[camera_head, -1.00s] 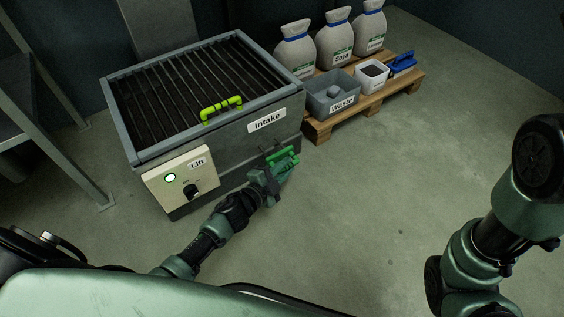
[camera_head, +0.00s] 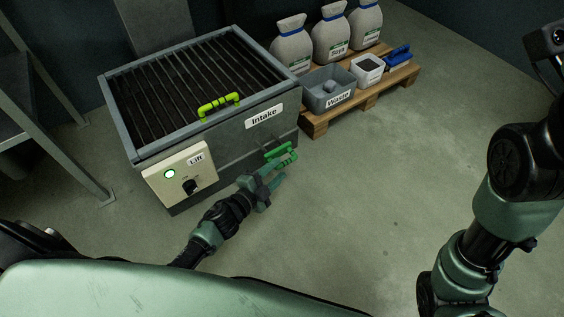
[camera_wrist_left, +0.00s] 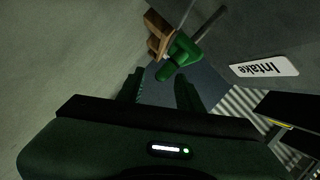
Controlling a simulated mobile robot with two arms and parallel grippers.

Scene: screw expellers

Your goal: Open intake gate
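The grey intake box (camera_head: 225,135), labelled "Intake", stands on the floor left of centre in the head view. A green handle (camera_head: 281,151) stands out from its front wall, low near the right corner. My left gripper (camera_head: 277,170) is just in front of and below the handle. Its two fingers are apart in the wrist view (camera_wrist_left: 160,88), with nothing between them; the handle looks clear of them. My right arm is at the right edge; its gripper is out of view.
A "Lift" panel (camera_head: 184,177) with a lit green light and black knob is on the left front. A pallet (camera_head: 372,98) with sacks and a "Waste" bin (camera_head: 328,93) stands behind right. The floor right is clear.

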